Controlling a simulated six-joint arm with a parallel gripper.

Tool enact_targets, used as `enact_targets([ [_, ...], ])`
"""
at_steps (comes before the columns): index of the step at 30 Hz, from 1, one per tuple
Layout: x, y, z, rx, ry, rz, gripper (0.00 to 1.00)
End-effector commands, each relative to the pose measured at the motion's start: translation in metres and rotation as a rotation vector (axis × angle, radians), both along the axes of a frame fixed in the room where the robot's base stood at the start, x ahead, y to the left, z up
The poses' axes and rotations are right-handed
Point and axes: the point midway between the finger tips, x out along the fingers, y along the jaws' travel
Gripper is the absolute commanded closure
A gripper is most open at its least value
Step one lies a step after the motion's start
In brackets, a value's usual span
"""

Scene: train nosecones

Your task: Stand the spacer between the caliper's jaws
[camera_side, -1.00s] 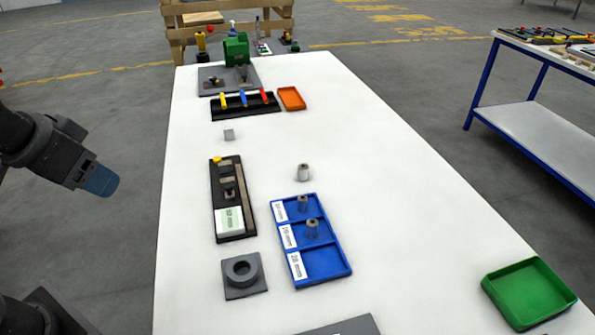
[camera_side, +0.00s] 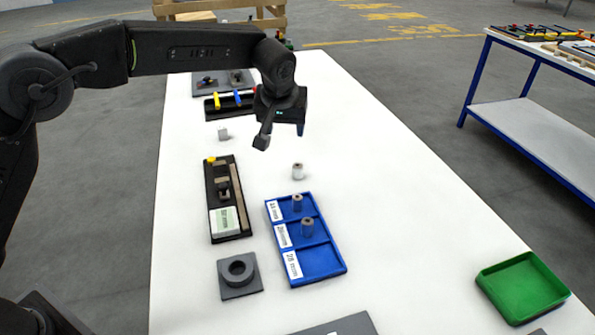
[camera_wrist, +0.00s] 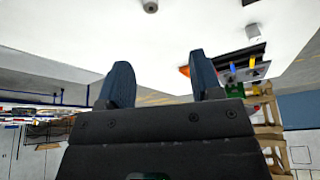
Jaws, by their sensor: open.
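A small grey cylindrical spacer (camera_side: 298,171) stands upright on the white table, just behind the blue tray; a grey cylinder, likely the same one, shows at the top of the wrist view (camera_wrist: 150,6). The caliper (camera_side: 228,205) lies on a black base to the left, with a pale display at its near end. Its jaws are too small to tell how wide they stand. My gripper (camera_side: 281,136) is open and empty, above the table beyond the spacer and tilted. Its two blue fingers stand apart in the wrist view (camera_wrist: 163,85).
The blue tray (camera_side: 330,262) has labelled compartments; two hold similar cylinders, the nearest is empty. A grey block with a ring (camera_side: 240,277) sits left of it. A green tray (camera_side: 520,288) is at right. The table's right middle is clear.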

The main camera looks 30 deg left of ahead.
Motion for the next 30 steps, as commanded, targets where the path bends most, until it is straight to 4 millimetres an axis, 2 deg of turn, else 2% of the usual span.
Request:
enact_targets([
  [1,0.007,-0.007,-0.012,0.002,0.003,0.01,0.41],
  [3,0.014,-0.013,-0.023,0.002,0.002,0.022,0.41],
  [7,0.02,-0.017,-0.034,0.004,-0.001,0.034,0.41],
  [11,0.026,-0.015,-0.05,0.005,0.001,0.036,0.41],
  [19,0.044,-0.007,-0.097,0.004,0.001,0.034,0.41],
  [30,0.057,0.001,-0.127,0.004,0.001,0.035,0.41],
])
